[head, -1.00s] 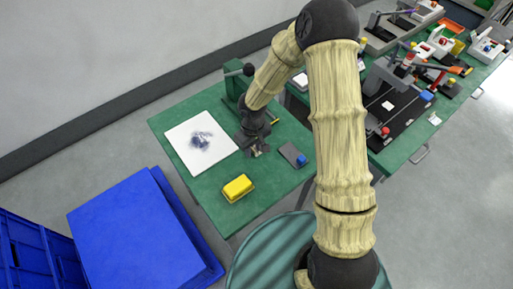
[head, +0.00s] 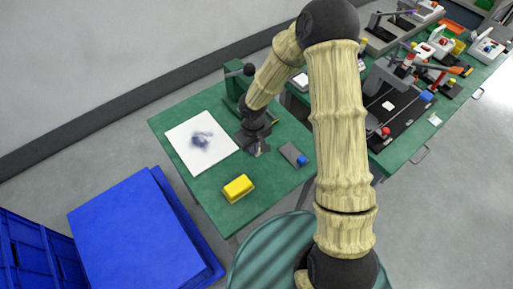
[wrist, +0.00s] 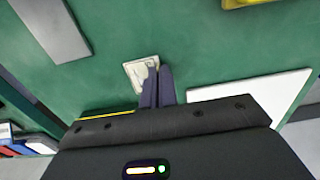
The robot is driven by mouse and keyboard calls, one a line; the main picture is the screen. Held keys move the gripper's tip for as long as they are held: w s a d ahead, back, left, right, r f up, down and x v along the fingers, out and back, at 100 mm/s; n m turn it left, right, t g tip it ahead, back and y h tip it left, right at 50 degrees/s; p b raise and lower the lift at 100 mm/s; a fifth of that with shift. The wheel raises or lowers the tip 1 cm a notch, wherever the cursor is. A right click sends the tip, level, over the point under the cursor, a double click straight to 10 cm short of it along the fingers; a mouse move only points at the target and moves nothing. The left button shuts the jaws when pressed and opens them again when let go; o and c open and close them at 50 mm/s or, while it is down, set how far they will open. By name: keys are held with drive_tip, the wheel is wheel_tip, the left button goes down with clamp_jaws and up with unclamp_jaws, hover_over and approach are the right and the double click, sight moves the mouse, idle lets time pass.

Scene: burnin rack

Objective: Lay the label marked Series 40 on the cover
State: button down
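In the wrist view a small cream label (wrist: 137,73) with a faint darker mark lies at my fingertips; its print cannot be read. My gripper (wrist: 158,68) has its two dark fingers together, in front of the label's right part. I cannot tell whether they pinch its edge. In the head view my gripper (head: 259,150) is low over the green table, between a white panel (head: 181,151) with a dark blurred patch and a grey plate (head: 290,152) with a blue knob. The panel also shows in the wrist view (wrist: 265,92). Which thing is the cover is not clear.
A yellow block (head: 238,187) sits near the front of the green table (head: 215,188). A green stand with a black knob (head: 247,70) rises behind my wrist. Blue crates (head: 135,232) stand at the lower left. A second bench with several fixtures (head: 400,105) is at the right.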

drive_tip(key=shift+r, duration=0.15)
wheel_tip(320, 180, up, 10)
idle(0.4)
drive_tip(key=shift+d+f, duration=0.1)
drive_tip(key=shift+f, duration=0.1)
